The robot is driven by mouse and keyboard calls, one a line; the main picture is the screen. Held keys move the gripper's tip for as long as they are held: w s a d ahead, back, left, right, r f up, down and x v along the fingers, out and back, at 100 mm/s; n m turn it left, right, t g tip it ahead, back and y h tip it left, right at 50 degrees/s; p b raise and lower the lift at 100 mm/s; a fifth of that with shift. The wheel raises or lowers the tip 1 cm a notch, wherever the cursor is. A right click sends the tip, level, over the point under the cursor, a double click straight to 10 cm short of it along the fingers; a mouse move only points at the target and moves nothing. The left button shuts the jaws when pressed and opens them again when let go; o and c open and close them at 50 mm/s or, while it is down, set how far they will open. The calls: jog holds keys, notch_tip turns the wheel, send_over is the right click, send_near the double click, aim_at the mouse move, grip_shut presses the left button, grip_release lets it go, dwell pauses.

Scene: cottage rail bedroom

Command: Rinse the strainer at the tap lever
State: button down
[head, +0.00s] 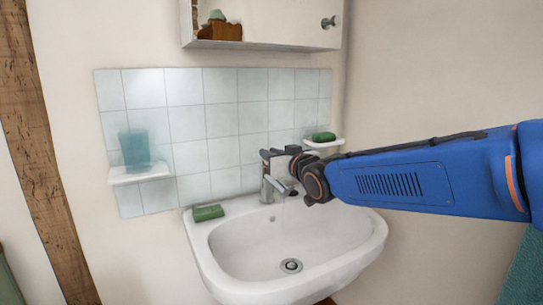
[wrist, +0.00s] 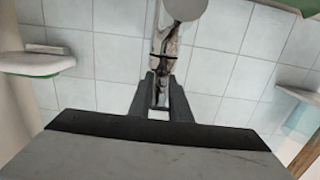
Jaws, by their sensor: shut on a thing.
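The chrome tap (head: 268,185) stands at the back of the white basin (head: 215,240). My gripper (head: 272,155) reaches in from the right to the top of the tap. In the wrist view my gripper (wrist: 161,92) has its dark fingers close together at the tap's shiny metal (wrist: 165,50), and it appears shut on the tap lever. The lever itself is mostly hidden by the fingers. I see no strainer in either view. I cannot tell whether water runs from the spout.
A green soap bar (head: 208,213) lies on the basin's left rim. Another soap (head: 323,137) sits on a small right shelf (head: 325,144). A teal tumbler (head: 134,149) stands on the left shelf (head: 140,174). A wall cabinet (head: 270,22) hangs above. The bowl is empty around its drain (head: 291,265).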

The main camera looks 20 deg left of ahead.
jog(key=c, duration=1.6)
grip_release()
jog(key=shift+c, duration=0.2)
jog(key=v, duration=1.7)
jog(key=shift+s, duration=0.2)
jog(key=shift+d, duration=0.15)
